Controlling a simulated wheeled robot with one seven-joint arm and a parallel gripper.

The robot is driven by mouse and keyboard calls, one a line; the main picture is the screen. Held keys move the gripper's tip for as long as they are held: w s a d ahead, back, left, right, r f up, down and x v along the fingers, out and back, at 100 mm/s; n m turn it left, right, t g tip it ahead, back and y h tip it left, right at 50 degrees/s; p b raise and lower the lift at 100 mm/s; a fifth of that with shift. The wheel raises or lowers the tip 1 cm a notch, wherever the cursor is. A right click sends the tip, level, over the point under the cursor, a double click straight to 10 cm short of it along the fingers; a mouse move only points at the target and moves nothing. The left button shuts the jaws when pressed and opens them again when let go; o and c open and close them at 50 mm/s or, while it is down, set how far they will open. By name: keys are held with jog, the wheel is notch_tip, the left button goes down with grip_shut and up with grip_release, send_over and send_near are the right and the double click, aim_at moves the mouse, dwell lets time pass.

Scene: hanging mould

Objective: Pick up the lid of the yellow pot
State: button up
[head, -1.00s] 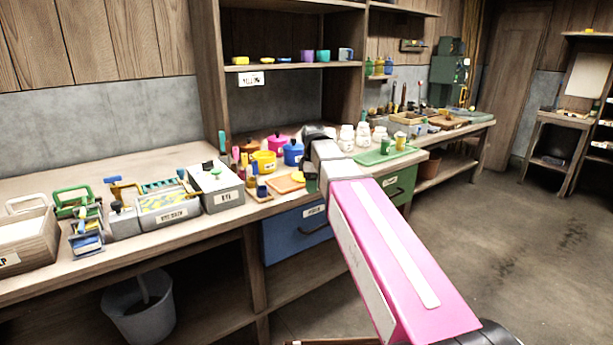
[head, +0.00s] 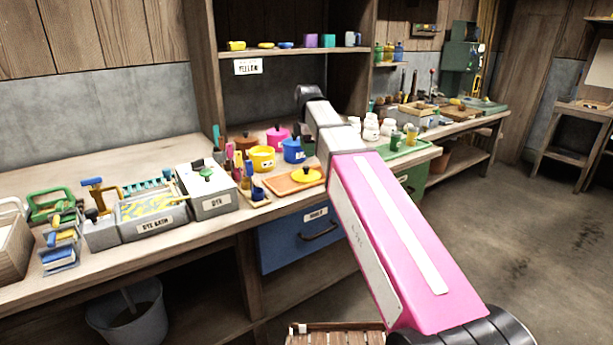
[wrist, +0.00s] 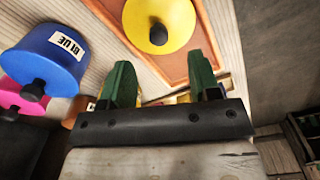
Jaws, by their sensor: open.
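The yellow lid (head: 307,175), a round disc with a black knob, lies on an orange board (head: 278,186) on the bench. The yellow pot (head: 262,160) stands just left of it and looks uncovered. In the wrist view the lid (wrist: 160,25) is at the top, knob toward the camera. My gripper (wrist: 160,75) is open, with its two green fingers apart and nothing between them. The lid is ahead of the fingertips, apart from them. In the head view my arm hides the gripper.
A blue pot (head: 293,150) and a pink pot (head: 277,138) stand close behind the board; the blue pot (wrist: 42,55) is left of my fingers in the wrist view. Brushes (head: 230,160) stand left of the yellow pot. A shelf upright (head: 355,60) rises behind.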

aim_at(306, 168)
jog(key=f, duration=0.8)
jog(key=shift+w+a, duration=0.1)
jog(key=shift+a, duration=0.2)
jog(key=c, duration=1)
